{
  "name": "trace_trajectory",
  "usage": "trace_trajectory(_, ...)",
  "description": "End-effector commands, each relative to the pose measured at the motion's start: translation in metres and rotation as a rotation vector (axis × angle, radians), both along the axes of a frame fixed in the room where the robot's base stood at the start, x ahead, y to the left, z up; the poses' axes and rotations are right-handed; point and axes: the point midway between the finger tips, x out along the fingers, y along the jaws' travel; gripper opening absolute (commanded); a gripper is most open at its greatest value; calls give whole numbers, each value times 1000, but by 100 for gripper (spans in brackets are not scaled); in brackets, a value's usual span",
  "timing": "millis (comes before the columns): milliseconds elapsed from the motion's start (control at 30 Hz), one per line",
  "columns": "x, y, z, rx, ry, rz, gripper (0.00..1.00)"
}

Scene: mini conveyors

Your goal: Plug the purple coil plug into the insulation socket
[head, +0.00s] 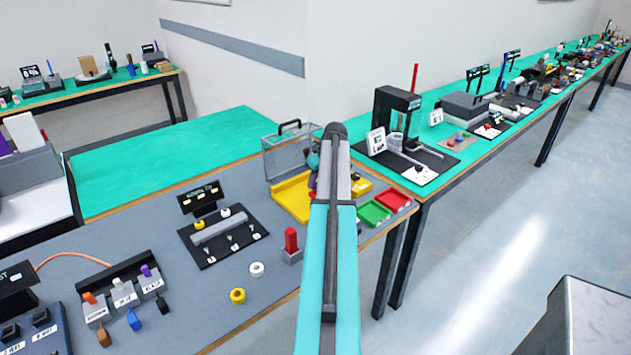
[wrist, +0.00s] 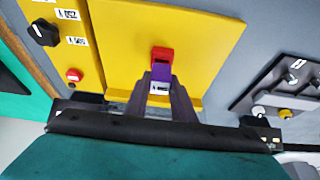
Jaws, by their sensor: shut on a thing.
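My gripper (wrist: 161,80) is in the wrist view, its dark fingers closed on a purple plug (wrist: 161,73) with a white label at its near end. The plug's far end meets a red block (wrist: 162,53) on the yellow panel (wrist: 205,35). The block looks like a socket, but I cannot tell whether it is the insulation socket, or whether the plug is inside it or only against it. In the head view my arm covers the gripper and most of the plug, beside the yellow unit (head: 291,200).
In the head view, a black fixture board (head: 223,236) and a red-topped grey block (head: 291,246) stand left of my arm. Green (head: 374,213) and red (head: 394,199) trays lie to the right.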

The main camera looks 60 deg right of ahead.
Motion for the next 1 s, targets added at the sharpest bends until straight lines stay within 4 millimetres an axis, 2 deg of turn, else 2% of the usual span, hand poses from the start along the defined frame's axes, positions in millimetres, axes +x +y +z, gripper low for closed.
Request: trace_trajectory(1000, 0, 0, -17, 0, 0, 0, 1)
